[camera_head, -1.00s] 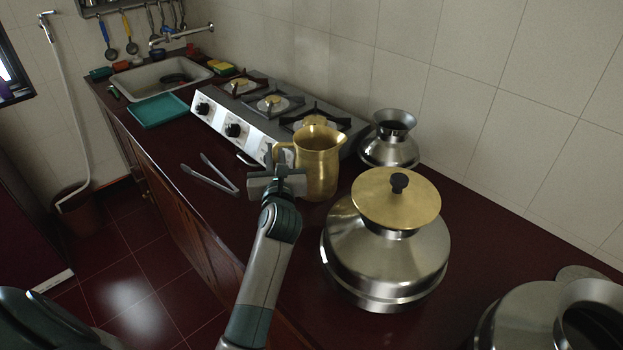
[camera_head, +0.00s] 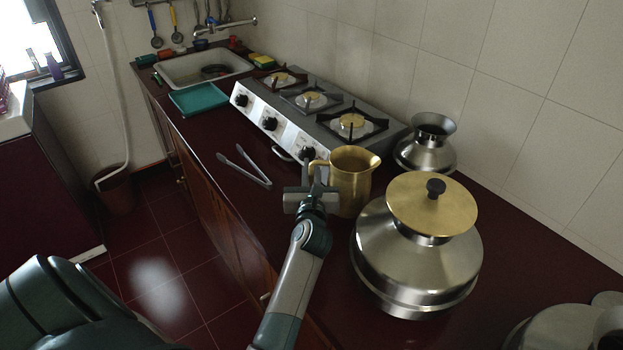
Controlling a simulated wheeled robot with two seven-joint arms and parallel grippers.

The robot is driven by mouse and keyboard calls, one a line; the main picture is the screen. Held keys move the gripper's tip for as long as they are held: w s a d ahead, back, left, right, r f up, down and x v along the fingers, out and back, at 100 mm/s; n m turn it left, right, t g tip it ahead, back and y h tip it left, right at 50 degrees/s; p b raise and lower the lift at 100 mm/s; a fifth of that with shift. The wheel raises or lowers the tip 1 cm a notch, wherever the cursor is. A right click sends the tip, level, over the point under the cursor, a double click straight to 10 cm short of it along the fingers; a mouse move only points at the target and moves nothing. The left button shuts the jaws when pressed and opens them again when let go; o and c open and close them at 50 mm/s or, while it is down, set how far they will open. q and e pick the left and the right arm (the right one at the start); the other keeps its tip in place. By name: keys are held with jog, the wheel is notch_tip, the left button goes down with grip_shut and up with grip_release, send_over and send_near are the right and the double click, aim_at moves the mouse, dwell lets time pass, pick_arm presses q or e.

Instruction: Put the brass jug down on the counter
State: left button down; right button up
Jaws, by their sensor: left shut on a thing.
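The brass jug (camera_head: 353,182) is upright in the head view, in front of the stove and left of the large lidded steel pot. Its spout points right and its handle is toward my left gripper. My left gripper (camera_head: 316,182) is shut on the jug at its handle side, and the fingers partly hide the handle. The jug's base is low over the dark red counter (camera_head: 225,185); I cannot tell whether it touches. My right gripper is not in view.
The lidded steel pot (camera_head: 415,262) stands close to the jug's right. A smaller steel pot (camera_head: 426,150) is behind it. The stove (camera_head: 312,112) lies behind the jug. Tongs (camera_head: 245,168) and a teal tray (camera_head: 199,99) lie to the left. More steel vessels stand at bottom right.

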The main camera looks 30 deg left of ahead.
pick_arm(q)
jog(key=shift+f, duration=0.1)
notch_tip(320, 180, down, 3)
jog(key=shift+r, duration=0.1)
jog(key=shift+f, duration=0.35)
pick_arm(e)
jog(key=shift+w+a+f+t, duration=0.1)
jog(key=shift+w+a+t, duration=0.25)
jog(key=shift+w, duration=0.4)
pick_arm(q)
jog(key=shift+f+b, duration=0.1)
jog(key=shift+b, duration=0.2)
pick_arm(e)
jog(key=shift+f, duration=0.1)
pick_arm(q)
jog(key=c, duration=1.8)
grip_release()
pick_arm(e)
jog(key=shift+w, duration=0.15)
